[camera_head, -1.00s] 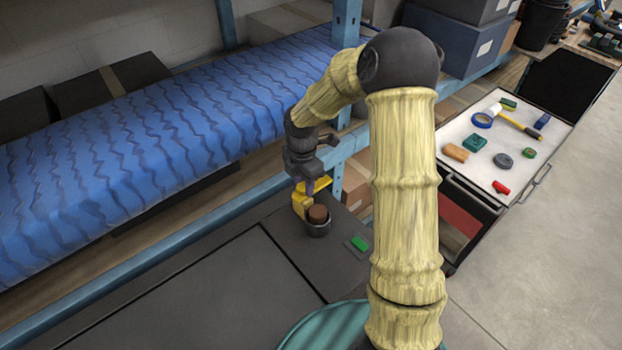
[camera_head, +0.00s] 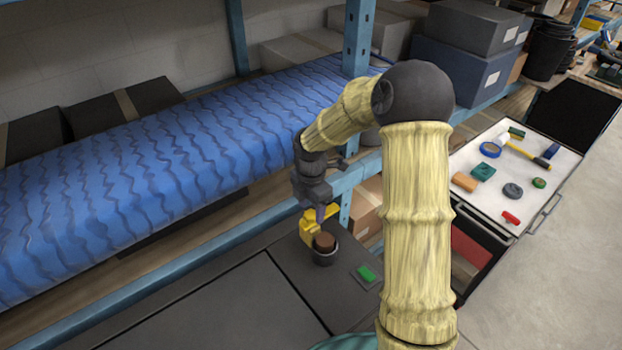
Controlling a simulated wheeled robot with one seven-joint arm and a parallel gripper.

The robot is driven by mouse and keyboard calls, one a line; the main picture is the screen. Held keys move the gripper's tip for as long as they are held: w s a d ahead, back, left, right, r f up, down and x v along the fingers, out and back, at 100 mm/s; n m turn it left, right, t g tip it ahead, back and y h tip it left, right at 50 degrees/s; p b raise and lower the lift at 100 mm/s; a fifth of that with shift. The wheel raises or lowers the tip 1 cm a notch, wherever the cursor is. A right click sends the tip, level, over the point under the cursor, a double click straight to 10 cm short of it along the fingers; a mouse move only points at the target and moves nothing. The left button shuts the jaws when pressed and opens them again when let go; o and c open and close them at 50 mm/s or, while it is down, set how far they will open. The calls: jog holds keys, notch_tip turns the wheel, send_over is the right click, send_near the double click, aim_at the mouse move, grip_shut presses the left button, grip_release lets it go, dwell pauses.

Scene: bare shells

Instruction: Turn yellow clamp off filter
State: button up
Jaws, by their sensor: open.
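The yellow clamp (camera_head: 307,228) stands on the dark worktop, against the left and back side of a small round filter (camera_head: 324,243) with a brown top and a dark cup-like base. My gripper (camera_head: 320,212) points down right above the clamp, at its upper part. Its fingers are apart, but they are small here and partly merge with the clamp. I cannot tell whether they touch it.
A blue shelf post and rail (camera_head: 352,180) stand close behind my gripper. A tray (camera_head: 520,205) with tools is at right. The worktop's front left (camera_head: 240,310) is clear.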

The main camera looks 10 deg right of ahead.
notch_tip(320, 180, up, 16)
jog(key=b, duration=0.2)
jog(key=shift+r, duration=0.2)
jog(key=shift+w+f, duration=0.1)
jog(key=shift+w, duration=0.05)
jog(key=s+d+f+m+t, duration=0.1)
jog(key=s+f+m, duration=0.4)
jog(key=s+m, duration=0.4)
jog(key=s+d+f+m+t, duration=0.1)
jog(key=s+f+m, duration=0.4)
jog(key=s+m, duration=0.5)
jog(key=d+m, duration=0.1)
jog(key=m, duration=0.3)
jog(key=shift+f+t, duration=0.2)
jog(key=shift+t, duration=0.1)
jog(key=shift+d, duration=0.1)
